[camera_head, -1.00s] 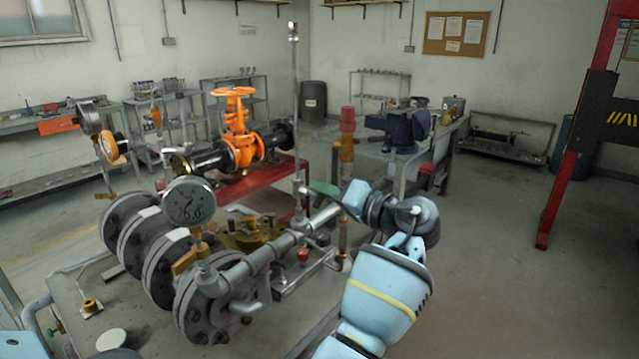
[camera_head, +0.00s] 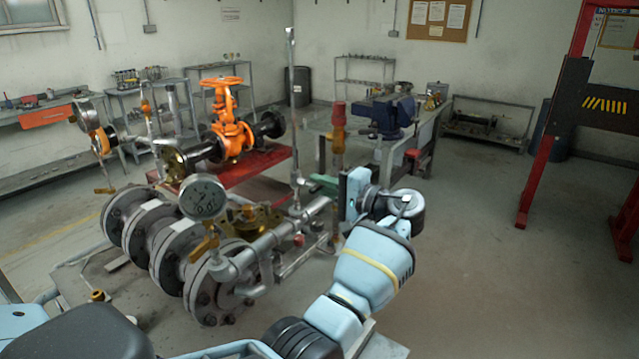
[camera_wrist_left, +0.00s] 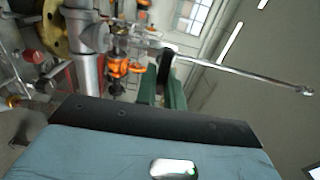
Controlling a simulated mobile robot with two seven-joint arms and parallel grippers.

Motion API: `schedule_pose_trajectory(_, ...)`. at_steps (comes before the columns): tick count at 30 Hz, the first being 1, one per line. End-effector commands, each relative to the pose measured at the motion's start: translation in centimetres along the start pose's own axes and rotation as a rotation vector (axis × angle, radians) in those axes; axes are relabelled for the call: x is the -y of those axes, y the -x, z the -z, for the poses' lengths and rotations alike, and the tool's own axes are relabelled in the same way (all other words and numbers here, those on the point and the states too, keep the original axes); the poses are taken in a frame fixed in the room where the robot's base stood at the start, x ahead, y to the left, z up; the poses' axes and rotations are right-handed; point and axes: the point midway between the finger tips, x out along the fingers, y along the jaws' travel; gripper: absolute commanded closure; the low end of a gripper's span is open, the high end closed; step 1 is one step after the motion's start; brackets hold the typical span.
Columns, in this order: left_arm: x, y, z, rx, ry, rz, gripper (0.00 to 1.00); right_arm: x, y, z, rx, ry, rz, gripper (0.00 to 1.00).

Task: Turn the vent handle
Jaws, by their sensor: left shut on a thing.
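The vent handle is a long thin grey rod (camera_head: 292,100) standing nearly upright above the pipework in the head view. It also runs to the right across the wrist view (camera_wrist_left: 245,75), with a small knob at its far end. My left gripper (camera_head: 314,181) has green fingers and reaches in from the right to the rod's lower part. In the wrist view the green fingers (camera_wrist_left: 163,85) are shut at the rod's near end, around a dark part. The exact contact is partly hidden. My right gripper is not in view.
A pressure gauge (camera_head: 203,196) and grey flanges (camera_head: 205,285) stand left of the handle. A red-topped post (camera_head: 338,125) stands close behind my gripper. An orange valve (camera_head: 232,125) sits on a red stand behind.

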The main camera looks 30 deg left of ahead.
Motion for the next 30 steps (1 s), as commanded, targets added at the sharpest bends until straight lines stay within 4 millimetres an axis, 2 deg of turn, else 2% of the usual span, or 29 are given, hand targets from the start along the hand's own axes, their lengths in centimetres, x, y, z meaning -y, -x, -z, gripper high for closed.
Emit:
schedule_pose_trajectory(17, 0.03, -0.07, 0.00, 0.001, -0.031, 0.002, 1.00, -0.12, 0.06, 0.50, -0.011, 0.002, -0.002, 0.64)
schedule_pose_trajectory(18, 0.03, -0.08, 0.00, 0.001, -0.030, 0.002, 0.85, -0.13, 0.06, 0.50, -0.011, 0.002, -0.002, 0.64)
schedule_pose_trajectory(22, 0.02, -0.05, 0.00, 0.000, -0.030, 0.001, 0.68, -0.12, 0.07, 0.51, -0.011, 0.002, -0.002, 0.64)
schedule_pose_trajectory(30, -0.03, 0.05, 0.02, 0.000, -0.029, 0.000, 0.68, -0.11, 0.08, 0.47, -0.010, 0.002, -0.001, 0.64)
